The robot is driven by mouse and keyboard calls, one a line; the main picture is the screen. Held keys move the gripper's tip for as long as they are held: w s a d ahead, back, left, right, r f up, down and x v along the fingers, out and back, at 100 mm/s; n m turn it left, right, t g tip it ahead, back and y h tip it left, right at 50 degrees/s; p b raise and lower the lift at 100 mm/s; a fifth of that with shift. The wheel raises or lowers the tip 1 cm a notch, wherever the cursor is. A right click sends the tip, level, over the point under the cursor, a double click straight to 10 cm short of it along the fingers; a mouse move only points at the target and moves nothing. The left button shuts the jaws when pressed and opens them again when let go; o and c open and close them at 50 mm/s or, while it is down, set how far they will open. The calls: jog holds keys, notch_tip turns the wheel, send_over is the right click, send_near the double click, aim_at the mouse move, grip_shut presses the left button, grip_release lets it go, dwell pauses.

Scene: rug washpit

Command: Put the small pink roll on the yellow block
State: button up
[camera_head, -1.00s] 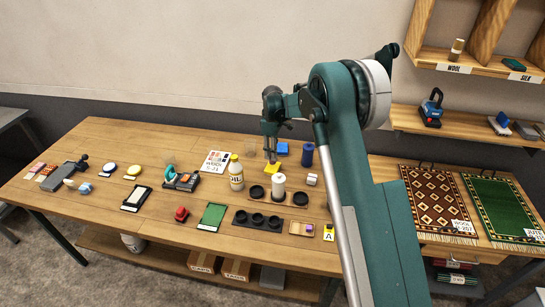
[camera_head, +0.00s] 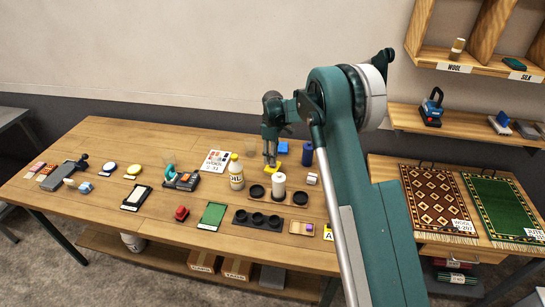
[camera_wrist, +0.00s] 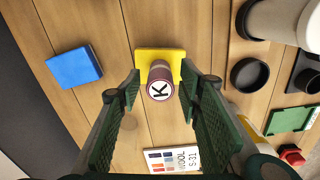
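In the wrist view a small dull pink-maroon roll (camera_wrist: 160,80) with a white top marked K stands upright and overlaps the yellow block (camera_wrist: 172,55). Its base appears to rest on the block, though the contact is hidden. My gripper (camera_wrist: 160,90) is open, with one finger on each side of the roll and a visible gap to each. In the head view my gripper (camera_head: 271,161) is low over the yellow block (camera_head: 279,169), which it partly covers. I cannot make out the roll there.
A blue block (camera_wrist: 73,68) lies left of the yellow block in the wrist view. A white cylinder (camera_head: 278,187) stands in a dark ringed holder in front, a white bottle (camera_head: 236,173) is at left, and a dark blue cylinder (camera_head: 307,153) is at right. A printed card (camera_wrist: 173,160) lies nearby.

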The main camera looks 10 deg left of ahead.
jog(key=shift+r, duration=0.15)
notch_tip(320, 180, up, 12)
dwell(0.8)
dwell(0.6)
jog(key=shift+d+r, duration=0.1)
